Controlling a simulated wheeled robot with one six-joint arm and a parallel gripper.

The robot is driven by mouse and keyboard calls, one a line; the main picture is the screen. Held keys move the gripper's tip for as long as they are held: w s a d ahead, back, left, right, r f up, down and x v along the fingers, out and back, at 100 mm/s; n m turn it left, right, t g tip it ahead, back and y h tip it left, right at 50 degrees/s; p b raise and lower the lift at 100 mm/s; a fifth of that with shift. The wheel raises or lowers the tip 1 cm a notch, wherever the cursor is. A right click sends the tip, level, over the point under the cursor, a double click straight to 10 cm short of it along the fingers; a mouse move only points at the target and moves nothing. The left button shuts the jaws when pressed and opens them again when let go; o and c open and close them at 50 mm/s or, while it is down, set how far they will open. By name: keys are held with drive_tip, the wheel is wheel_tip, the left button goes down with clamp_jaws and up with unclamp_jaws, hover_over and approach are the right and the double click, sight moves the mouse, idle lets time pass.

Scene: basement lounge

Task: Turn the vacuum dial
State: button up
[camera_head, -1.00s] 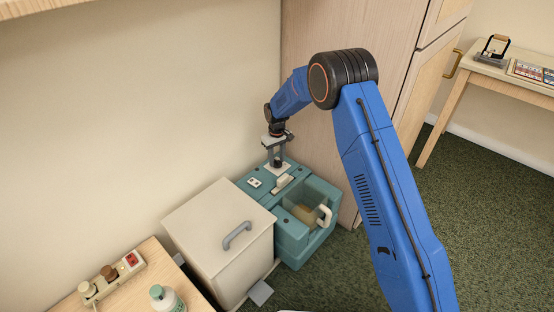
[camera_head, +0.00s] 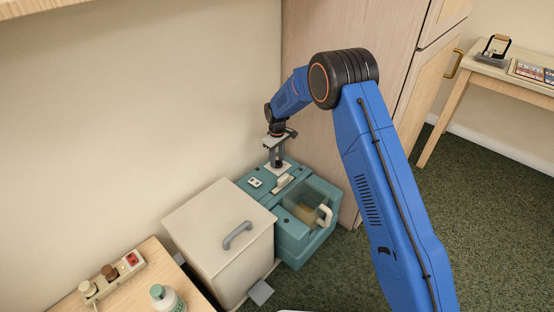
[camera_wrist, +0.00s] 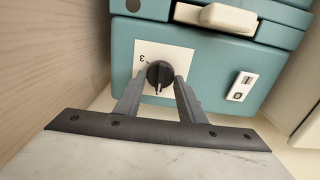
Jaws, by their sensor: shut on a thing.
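The vacuum (camera_head: 250,188) is a teal box on the floor against the wall, with a clear tank at its front. In the wrist view its teal top (camera_wrist: 215,75) carries a white plate (camera_wrist: 180,58) with a black dial (camera_wrist: 159,73). A "3" shows at the dial's upper left, and a pale mark on the dial points down in the picture. My gripper (camera_wrist: 160,86) has its two grey fingers on either side of the dial, shut on it. In the head view my gripper (camera_head: 277,164) reaches down to the vacuum's top, and its fingers hide the dial.
A white rocker switch (camera_wrist: 240,86) and a cream handle (camera_wrist: 216,17) are near the dial. A white bin (camera_head: 205,230) with a grey handle stands beside the vacuum. A wooden cabinet (camera_head: 335,110) rises behind. Green carpet (camera_head: 480,230) is clear at the right.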

drive_tip(key=o, duration=1)
wheel_tip(320, 180, up, 18)
drive_tip(key=shift+f, duration=0.25)
drive_tip(key=s+d+r+m+t, duration=0.2)
drive_tip(key=s+d+r+m, duration=0.3)
drive_tip(key=s+d+r, duration=1.7)
drive_tip(key=s+d+r+m+t, duration=0.1)
drive_tip(key=s+d+r, duration=0.1)
drive_tip(key=s+d, duration=0.4)
drive_tip(key=s+d+r+m, duration=0.15)
drive_tip(key=s+d, duration=0.25)
drive_tip(key=s, duration=0.5)
drive_tip(key=s+d+f+m+t, duration=0.1)
drive_tip(key=s+d+f, duration=0.1)
drive_tip(key=s, duration=0.6)
drive_tip(key=s+d+f+m, duration=0.2)
drive_tip(key=s+f, duration=0.1)
drive_tip(key=s, duration=0.5)
drive_tip(key=shift+d+f+t, duration=0.3)
drive_tip(key=shift+f+t, duration=0.05)
drive_tip(key=shift+t, duration=0.05)
